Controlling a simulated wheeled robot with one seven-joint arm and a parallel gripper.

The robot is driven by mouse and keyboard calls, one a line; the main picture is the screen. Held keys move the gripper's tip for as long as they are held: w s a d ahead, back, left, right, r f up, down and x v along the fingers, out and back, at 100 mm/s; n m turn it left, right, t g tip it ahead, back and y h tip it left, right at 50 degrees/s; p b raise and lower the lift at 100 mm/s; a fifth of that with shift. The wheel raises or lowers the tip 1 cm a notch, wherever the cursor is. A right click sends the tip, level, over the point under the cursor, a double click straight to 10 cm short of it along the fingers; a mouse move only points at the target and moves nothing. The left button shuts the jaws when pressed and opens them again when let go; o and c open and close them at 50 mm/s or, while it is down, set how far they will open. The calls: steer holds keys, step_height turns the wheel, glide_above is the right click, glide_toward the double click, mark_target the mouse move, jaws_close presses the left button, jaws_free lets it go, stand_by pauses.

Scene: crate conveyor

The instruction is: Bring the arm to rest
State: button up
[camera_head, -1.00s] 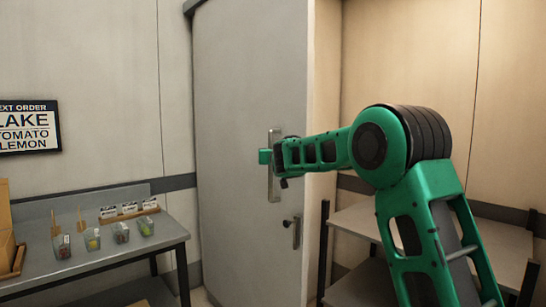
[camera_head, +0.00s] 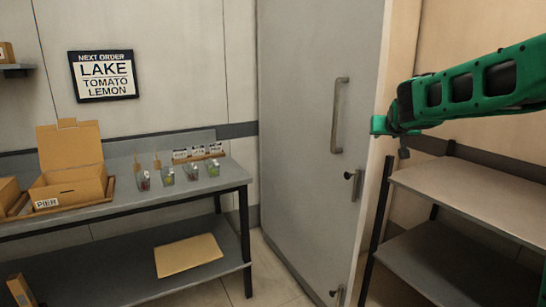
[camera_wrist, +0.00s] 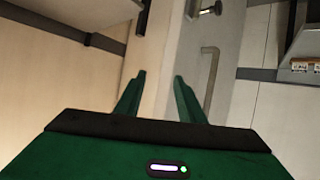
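My green arm reaches in from the right edge in the head view. My gripper (camera_head: 380,124) is raised in the air, above and left of the shelf unit and in front of the door edge. In the wrist view my gripper (camera_wrist: 158,85) shows two green fingers standing apart with nothing between them. The grey door (camera_wrist: 222,60) lies beyond the fingers, apart from them as far as I can tell.
A grey door (camera_head: 310,130) with a long handle (camera_head: 340,115) stands at the centre. A shelf unit (camera_head: 460,190) is at right. At left, a table (camera_head: 110,215) bears an open carton (camera_head: 70,165) marked PIER and several small bins (camera_head: 190,172). A wall sign (camera_head: 102,75) reads LAKE, TOMATO, LEMON.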

steer(key=s+d+f+m+g, duration=0.15)
steer(key=s+f, duration=0.25)
steer(key=s, duration=0.4)
steer(key=s+d+f+g, duration=0.3)
steer(key=s, duration=0.6)
steer(key=s+d+f+m+g, duration=0.1)
steer(key=s+d+f+g, duration=0.2)
steer(key=s, duration=0.5)
steer(key=s+a+f+g+y, duration=0.1)
steer(key=s+a+f, duration=0.1)
steer(key=s, duration=0.7)
steer(key=s+a+f+g+y, duration=0.1)
steer(key=s+f, duration=0.4)
steer(key=s, duration=0.5)
steer(key=s+a+f+m+g+y, duration=0.1)
steer(key=s+a+f+g+y, duration=0.1)
steer(key=s, duration=0.8)
step_height(320, 180, down, 2)
steer(key=shift+a+f+g, duration=0.15)
steer(key=shift+a+g, duration=0.2)
steer(key=shift+g, duration=0.2)
steer(key=shift+w+f, duration=0.25)
steer(key=shift+w, duration=0.4)
